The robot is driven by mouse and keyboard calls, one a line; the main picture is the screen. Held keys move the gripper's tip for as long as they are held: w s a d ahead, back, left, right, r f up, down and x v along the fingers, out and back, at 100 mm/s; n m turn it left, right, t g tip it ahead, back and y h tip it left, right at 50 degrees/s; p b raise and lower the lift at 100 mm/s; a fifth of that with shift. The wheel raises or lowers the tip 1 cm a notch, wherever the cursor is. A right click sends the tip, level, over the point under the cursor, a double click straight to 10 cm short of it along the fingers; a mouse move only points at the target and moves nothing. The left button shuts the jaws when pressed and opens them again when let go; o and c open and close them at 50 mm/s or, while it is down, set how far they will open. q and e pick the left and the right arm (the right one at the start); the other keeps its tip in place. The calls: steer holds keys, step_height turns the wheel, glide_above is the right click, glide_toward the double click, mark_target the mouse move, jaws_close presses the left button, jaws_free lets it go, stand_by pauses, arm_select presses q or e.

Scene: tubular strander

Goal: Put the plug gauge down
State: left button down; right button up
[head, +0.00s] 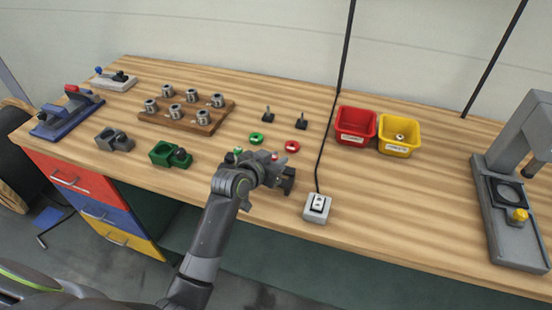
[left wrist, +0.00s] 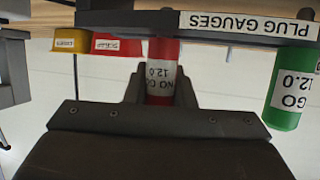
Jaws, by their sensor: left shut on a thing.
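The red plug gauge (left wrist: 160,52), labelled NO GO 12.0, is upright between the fingers of my left gripper (left wrist: 160,92), which is shut on it. In the left wrist view, which is upside down, its lower end meets the dark rack (left wrist: 125,20) labelled PLUG GAUGES; I cannot tell whether it is seated. The green plug gauge (left wrist: 286,88), labelled GO 12.0, stands at the same rack. In the head view my left gripper (head: 272,175) is at the bench's front, with a red top (head: 275,157) and a green top (head: 238,150) showing beside it. My right gripper is not in view.
A green ring (head: 256,138) and a red ring (head: 292,147) lie behind the gripper. A grey switch box (head: 316,215) with a cable is to its right. Red (head: 354,139) and yellow bins (head: 397,149) stand behind. A green fixture (head: 165,154) is left.

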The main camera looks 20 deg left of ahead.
arm_select(q)
steer(key=shift+f, duration=0.15)
steer(key=c, duration=1.2)
jaws_free()
steer(key=shift+c, duration=0.2)
steer(key=shift+s+r, duration=0.15)
steer(key=shift+r, duration=0.05)
steer(key=v, duration=1.1)
steer(key=shift+s+r+b, duration=0.2)
steer(key=shift+s+b, duration=0.15)
steer(key=shift+a, duration=0.1)
